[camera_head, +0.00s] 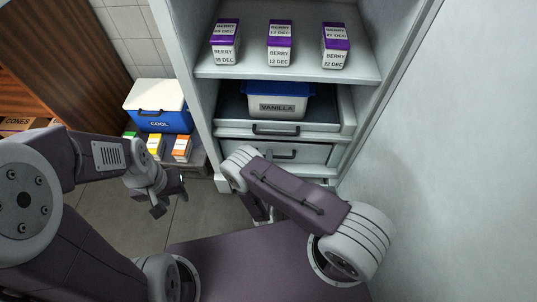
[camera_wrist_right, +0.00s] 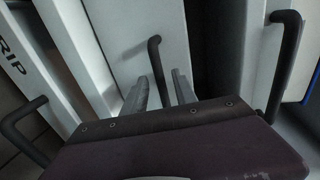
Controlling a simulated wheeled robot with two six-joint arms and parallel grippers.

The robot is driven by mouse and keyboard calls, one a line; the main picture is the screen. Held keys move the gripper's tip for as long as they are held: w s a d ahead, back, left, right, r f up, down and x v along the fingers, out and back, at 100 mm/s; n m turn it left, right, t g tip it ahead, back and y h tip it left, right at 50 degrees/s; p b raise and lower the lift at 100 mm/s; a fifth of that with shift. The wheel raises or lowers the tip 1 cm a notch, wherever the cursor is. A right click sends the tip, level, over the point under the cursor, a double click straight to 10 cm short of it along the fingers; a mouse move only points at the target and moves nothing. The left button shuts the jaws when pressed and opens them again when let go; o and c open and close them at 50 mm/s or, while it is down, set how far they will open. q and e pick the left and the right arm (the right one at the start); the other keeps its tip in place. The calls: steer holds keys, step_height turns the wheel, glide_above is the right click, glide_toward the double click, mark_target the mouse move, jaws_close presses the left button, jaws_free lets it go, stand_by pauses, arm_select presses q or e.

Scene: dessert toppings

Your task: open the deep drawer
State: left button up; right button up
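The cabinet has stacked drawers. The middle drawer (camera_head: 315,155), with a dark bar handle (camera_head: 280,156), seems to be the deep drawer; it appears shut or nearly so. In the right wrist view its handle (camera_wrist_right: 155,65) runs between the two fingers of my right gripper (camera_wrist_right: 161,92). These fingers stand apart, with gaps visible beside the bar. In the head view my right arm hides most of that gripper and the lower drawer front. My left gripper (camera_head: 171,196) is open and empty over the floor, left of the cabinet.
Another handle (camera_wrist_right: 22,128) is on a front lettered "RIP". Berry boxes (camera_head: 280,45) stand on the shelf. A blue cooler (camera_head: 158,112) and small cartons (camera_head: 181,149) are at left.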

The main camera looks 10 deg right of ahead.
steer(key=shift+c, duration=0.3)
jaws_close()
stand_by(1.2)
